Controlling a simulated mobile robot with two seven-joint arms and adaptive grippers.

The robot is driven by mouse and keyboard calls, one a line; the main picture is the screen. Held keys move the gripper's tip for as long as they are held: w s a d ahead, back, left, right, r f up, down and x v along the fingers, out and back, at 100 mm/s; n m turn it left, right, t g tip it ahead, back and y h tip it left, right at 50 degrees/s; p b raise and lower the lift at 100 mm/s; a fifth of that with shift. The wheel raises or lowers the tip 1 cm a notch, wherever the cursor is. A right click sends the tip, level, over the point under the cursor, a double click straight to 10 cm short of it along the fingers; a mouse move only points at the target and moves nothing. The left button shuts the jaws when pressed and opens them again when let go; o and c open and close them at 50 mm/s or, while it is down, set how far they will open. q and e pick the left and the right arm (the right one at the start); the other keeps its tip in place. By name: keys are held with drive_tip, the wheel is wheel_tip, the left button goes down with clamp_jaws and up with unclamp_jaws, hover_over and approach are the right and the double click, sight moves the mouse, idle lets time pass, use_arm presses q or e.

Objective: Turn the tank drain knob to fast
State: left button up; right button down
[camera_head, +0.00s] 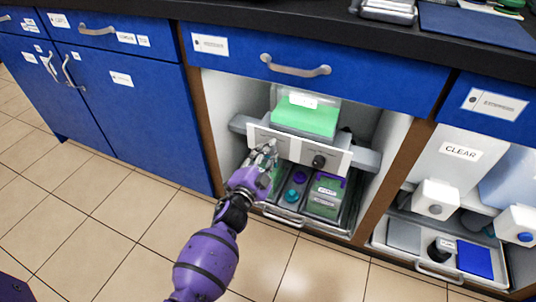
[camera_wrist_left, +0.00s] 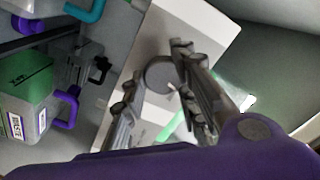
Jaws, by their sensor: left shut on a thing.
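A white front panel (camera_head: 300,147) sits across a unit in the open cabinet, under a clear tank with green liquid (camera_head: 304,117). A dark round knob (camera_head: 319,161) shows on the panel's right part. My left gripper (camera_head: 264,153) is at the panel's left part and hides what it holds in the head view. In the left wrist view, my left gripper (camera_wrist_left: 154,82) has its fingers on either side of a round grey knob (camera_wrist_left: 160,73) on the white panel and is shut on it. Panel lettering is too small to read. My right gripper is not in view.
Below the panel, a tray (camera_head: 285,218) holds a green container with a purple handle (camera_head: 325,196) and coloured caps. A second unit with a CLEAR label (camera_head: 460,151) stands in the right bay. Blue drawers are above. The tiled floor (camera_head: 110,215) in front is free.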

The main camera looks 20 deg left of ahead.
use_arm(q)
drive_tip(key=m, duration=0.2)
drive_tip(key=f+m, duration=0.1)
drive_tip(key=shift+s+d+b, duration=0.1)
drive_tip(key=shift+d+b, duration=0.15)
drive_tip(key=shift+b, duration=0.05)
drive_tip(key=shift+a+m, duration=0.1)
drive_tip(key=shift+m, duration=1.2)
drive_tip(key=o, duration=1)
drive_tip(key=shift+a+r, duration=0.1)
drive_tip(key=shift+r, duration=0.1)
